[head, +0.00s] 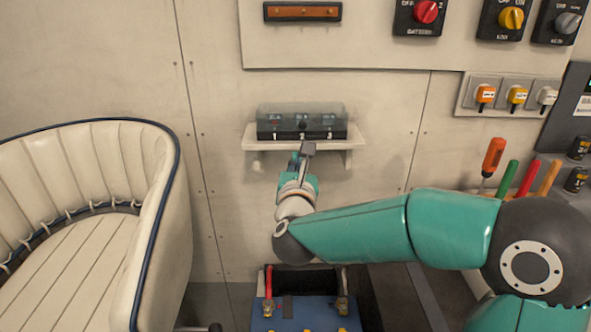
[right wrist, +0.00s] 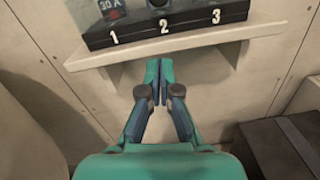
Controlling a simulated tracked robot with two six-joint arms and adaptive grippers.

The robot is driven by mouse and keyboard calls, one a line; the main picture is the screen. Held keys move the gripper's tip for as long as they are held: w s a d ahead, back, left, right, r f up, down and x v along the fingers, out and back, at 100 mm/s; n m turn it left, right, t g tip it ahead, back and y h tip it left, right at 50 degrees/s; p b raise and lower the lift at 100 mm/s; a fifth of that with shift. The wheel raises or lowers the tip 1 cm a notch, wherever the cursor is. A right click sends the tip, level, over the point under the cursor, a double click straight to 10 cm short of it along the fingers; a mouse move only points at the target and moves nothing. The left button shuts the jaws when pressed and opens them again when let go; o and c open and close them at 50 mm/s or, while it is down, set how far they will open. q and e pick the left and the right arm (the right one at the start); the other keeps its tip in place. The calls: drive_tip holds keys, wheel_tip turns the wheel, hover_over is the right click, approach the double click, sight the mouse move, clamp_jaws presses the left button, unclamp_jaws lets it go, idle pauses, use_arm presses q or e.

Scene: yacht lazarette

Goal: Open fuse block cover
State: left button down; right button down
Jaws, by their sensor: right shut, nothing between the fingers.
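The fuse block (head: 302,130) is a dark box with positions numbered 1, 2 and 3, on a small white wall shelf (head: 257,144). A clear, smoky cover (head: 302,110) stands over it in the head view; I cannot tell whether it is fully down. The fuse block's front (right wrist: 190,30) also shows in the right wrist view, cut off at the top. My right gripper (head: 308,147) is shut and empty, its tips just below and in front of the shelf edge near number 2. The right wrist view shows its fingertips (right wrist: 156,66) together. My left gripper is out of view.
A cream padded seat (head: 90,190) stands at the left. A blue battery (head: 305,315) with red and dark terminals sits below my arm. Rotary switches (head: 425,13) are at upper right. Screwdrivers (head: 493,156) stand at right behind my arm.

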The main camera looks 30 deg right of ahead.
sight(302, 118)
drive_tip(key=r, duration=0.1)
drive_tip(key=w+d+r+p, duration=0.1)
drive_tip(key=r+p, duration=0.1)
drive_tip(key=shift+w+d+r, duration=0.25)
drive_tip(key=shift+d+r, duration=0.05)
drive_tip(key=shift+d, duration=0.05)
drive_tip(key=shift+w+r, duration=0.1)
drive_tip(key=shift+w, duration=0.05)
